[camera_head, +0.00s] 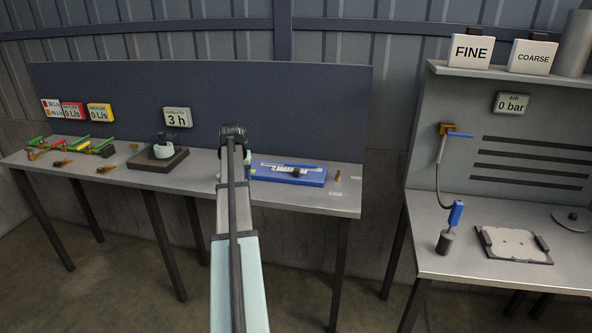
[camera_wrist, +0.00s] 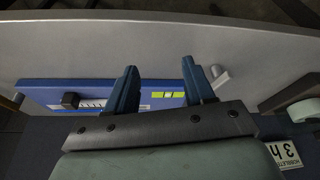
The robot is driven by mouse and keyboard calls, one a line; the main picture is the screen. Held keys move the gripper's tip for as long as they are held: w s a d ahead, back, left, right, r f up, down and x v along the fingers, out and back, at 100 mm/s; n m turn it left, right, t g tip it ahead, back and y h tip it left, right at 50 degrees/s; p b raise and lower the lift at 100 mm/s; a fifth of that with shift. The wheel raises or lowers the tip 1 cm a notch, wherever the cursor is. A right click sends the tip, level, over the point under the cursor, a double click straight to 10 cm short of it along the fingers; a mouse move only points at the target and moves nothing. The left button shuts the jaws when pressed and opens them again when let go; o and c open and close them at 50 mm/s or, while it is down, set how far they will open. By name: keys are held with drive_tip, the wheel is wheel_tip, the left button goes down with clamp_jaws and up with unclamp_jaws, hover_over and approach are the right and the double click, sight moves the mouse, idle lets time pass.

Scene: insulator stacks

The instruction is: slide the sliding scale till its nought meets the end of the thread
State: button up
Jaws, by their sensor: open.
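A blue board (camera_head: 316,182) lies on the long grey table, right of my arm. It also shows in the wrist view (camera_wrist: 40,95). On it is a white scale strip with dark marks (camera_wrist: 93,104) and a dark knob or block (camera_wrist: 70,100). A yellow-green strip (camera_wrist: 168,95) sits farther right on the board in the wrist view. My gripper (camera_wrist: 158,65) is open and empty, its two blue fingers over the board near the yellow-green strip, apart from the knob. The thread and the nought cannot be made out.
A small brass piece (camera_head: 337,175) stands right of the board. A dark base with a pale bowl (camera_head: 163,151) stands left of my arm, with a "3 h" sign (camera_head: 177,117) behind. Coloured fittings (camera_head: 100,146) lie at the table's left. A second bench (camera_head: 450,258) stands right.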

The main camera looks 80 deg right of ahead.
sight(296, 170)
drive_tip(key=s+d+r+m, duration=0.2)
drive_tip(key=s+d+r, duration=0.3)
drive_tip(key=s, duration=0.4)
drive_tip(key=s+d+r+m, duration=0.1)
drive_tip(key=s+d+r, duration=0.3)
drive_tip(key=s, duration=0.5)
drive_tip(key=shift+g+h, duration=0.4)
drive_tip(key=x, duration=1.3)
drive_tip(key=shift+w+d+f, duration=0.1)
drive_tip(key=shift+d+f, duration=0.1)
drive_tip(key=shift+d, duration=0.05)
clamp_jaws()
